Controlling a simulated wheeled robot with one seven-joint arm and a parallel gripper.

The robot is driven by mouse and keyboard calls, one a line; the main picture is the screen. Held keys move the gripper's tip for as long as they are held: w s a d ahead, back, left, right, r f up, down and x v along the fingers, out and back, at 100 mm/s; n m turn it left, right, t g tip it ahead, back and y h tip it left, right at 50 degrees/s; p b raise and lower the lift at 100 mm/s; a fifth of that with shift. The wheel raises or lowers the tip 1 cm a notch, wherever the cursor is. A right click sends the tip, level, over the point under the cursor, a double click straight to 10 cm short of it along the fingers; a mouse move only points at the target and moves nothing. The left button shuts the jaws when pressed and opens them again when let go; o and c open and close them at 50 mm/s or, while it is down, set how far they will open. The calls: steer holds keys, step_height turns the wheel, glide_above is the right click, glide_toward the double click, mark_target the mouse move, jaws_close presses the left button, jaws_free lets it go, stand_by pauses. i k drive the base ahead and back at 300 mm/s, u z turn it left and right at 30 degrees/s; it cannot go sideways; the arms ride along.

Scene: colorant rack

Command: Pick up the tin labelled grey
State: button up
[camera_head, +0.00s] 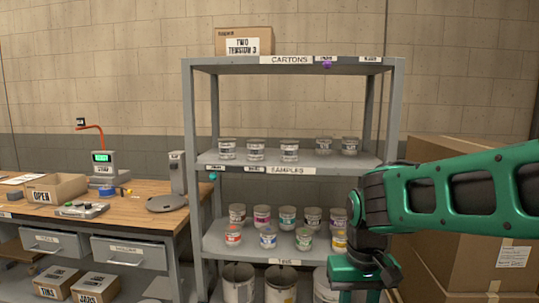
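Several small tins with coloured labels stand in two rows on the shelf board marked TINS (285,261). The front row has a red tin (232,236), a blue tin (268,238), a green tin (304,239) and a yellow tin (340,241). Behind them stand a magenta tin (262,217), a teal tin (287,218), a darker tin (313,218) and others. The label words are too small to read, so I cannot tell which is grey. My gripper (362,278) is at the lower right, in front of the rack's right side; its fingers are not clearly visible.
Clear jars (289,151) stand on the SAMPLES shelf above. Large cans (238,283) sit below the tins. The rack's right post and my arm crowd the right side. Large cardboard boxes (450,250) stand at right; a workbench (130,205) is at left.

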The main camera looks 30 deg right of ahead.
mark_target(255, 147)
steer(key=z, duration=0.15)
steer(key=i, duration=1)
steer(key=u, duration=0.05)
